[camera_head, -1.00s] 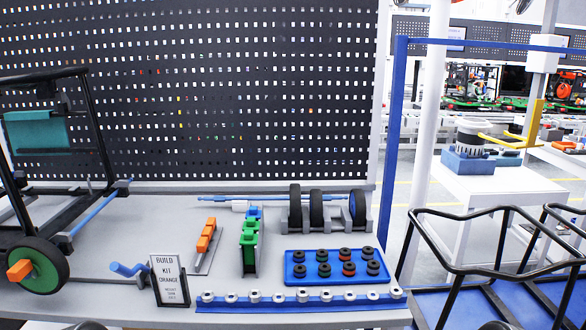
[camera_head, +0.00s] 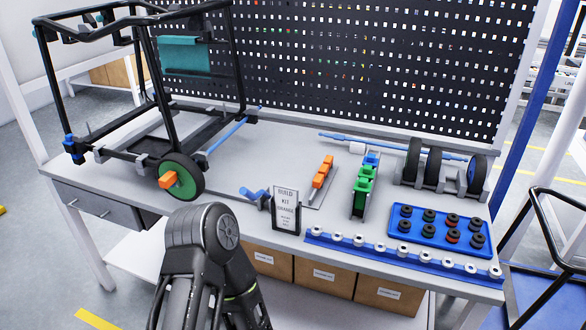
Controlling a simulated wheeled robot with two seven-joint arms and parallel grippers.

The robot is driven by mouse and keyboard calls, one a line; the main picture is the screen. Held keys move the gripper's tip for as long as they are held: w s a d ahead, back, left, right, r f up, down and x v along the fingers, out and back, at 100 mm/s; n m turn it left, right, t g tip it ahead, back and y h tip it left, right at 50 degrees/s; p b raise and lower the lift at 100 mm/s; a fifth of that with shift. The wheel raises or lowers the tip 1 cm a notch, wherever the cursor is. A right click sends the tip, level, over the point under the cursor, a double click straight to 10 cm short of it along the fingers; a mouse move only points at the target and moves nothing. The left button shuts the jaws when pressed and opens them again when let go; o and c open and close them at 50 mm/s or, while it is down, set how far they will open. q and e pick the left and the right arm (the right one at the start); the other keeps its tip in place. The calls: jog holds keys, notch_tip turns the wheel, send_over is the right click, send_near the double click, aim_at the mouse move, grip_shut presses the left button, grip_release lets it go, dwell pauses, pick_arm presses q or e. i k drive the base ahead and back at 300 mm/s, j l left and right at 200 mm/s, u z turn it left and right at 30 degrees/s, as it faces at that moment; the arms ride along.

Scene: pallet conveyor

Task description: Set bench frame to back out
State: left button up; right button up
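The bench frame (camera_head: 237,55) is a black tubular cart frame standing on the left part of the grey workbench. It has a teal panel (camera_head: 193,56) and a front wheel (camera_head: 180,177) with a green disc and an orange hub. The other wheels on this frame are not seen. One of my dark arms (camera_head: 200,250) rises from the bottom edge in front of the bench, below the wheel and apart from it. Its fingers are not seen. Neither gripper is in view.
A "Build kit orange" sign (camera_head: 286,209) stands at the bench front. To its right are orange clips (camera_head: 322,171), green parts (camera_head: 362,186), spare wheels (camera_head: 433,165), a blue tray (camera_head: 437,227) and a blue strip (camera_head: 400,253). Cardboard boxes (camera_head: 325,277) sit below. A black-railed cart (camera_head: 545,250) stands right.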

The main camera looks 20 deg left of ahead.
aim_at(143, 148)
jog(key=u, duration=1.5)
jog(key=i+j+u, duration=0.15)
jog(key=j, duration=0.2)
jog(key=j+u, duration=0.1)
jog(key=j, duration=0.25)
